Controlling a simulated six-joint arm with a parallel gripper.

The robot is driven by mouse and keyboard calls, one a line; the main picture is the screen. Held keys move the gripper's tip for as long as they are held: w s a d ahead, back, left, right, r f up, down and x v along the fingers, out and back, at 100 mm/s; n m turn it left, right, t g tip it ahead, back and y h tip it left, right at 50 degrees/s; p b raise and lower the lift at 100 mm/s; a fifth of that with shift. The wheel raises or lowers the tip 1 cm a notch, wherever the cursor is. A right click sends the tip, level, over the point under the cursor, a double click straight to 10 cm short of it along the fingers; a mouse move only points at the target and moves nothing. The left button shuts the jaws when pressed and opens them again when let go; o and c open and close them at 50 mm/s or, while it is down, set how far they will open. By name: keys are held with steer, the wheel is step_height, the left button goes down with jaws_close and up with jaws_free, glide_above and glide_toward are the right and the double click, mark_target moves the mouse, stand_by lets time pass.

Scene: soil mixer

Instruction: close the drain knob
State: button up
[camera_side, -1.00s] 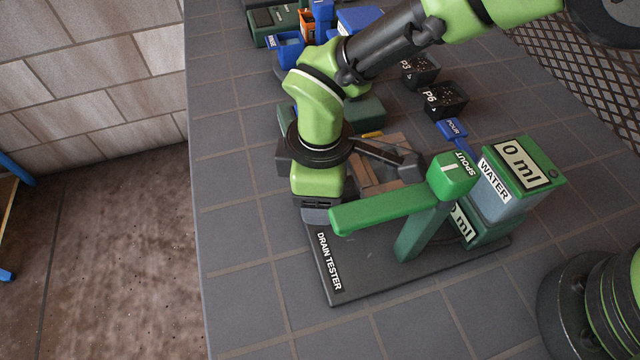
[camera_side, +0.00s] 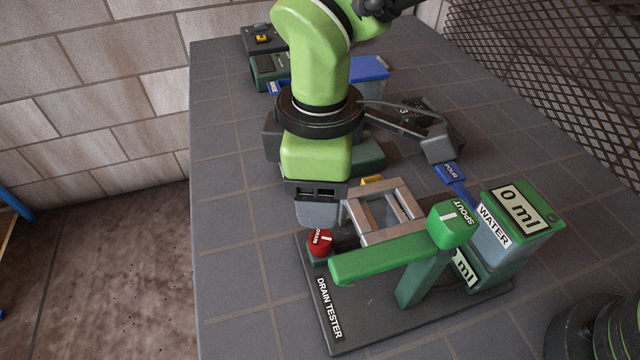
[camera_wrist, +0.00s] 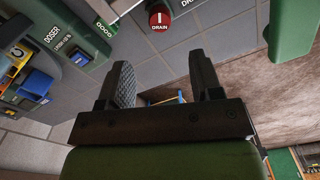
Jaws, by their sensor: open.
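The red drain knob (camera_side: 320,240), with a white mark, sits on a small green block at the back left corner of the dark drain tester base (camera_side: 345,320). In the wrist view the knob (camera_wrist: 158,19) is at the top centre, beyond the fingertips, its white line running up and down in the picture. My gripper (camera_side: 318,212) points down just behind and above the knob in the side view, apart from it as far as I can tell. In the wrist view my gripper (camera_wrist: 160,82) is open, with nothing between its two fingers.
A green spout arm (camera_side: 385,258) stands just in front of the knob. A water container (camera_side: 493,225) with a 0 ml display stands at the right. A blue pour handle (camera_side: 455,182) is behind it.

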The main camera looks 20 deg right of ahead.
mark_target(321, 237)
steer(key=n, duration=1)
steer(key=shift+f, duration=0.25)
steer(key=shift+f+n, duration=0.25)
steer(key=shift+n, duration=0.15)
step_height(321, 237, down, 9)
steer(key=shift+f, duration=0.15)
steer(key=c, duration=0.9)
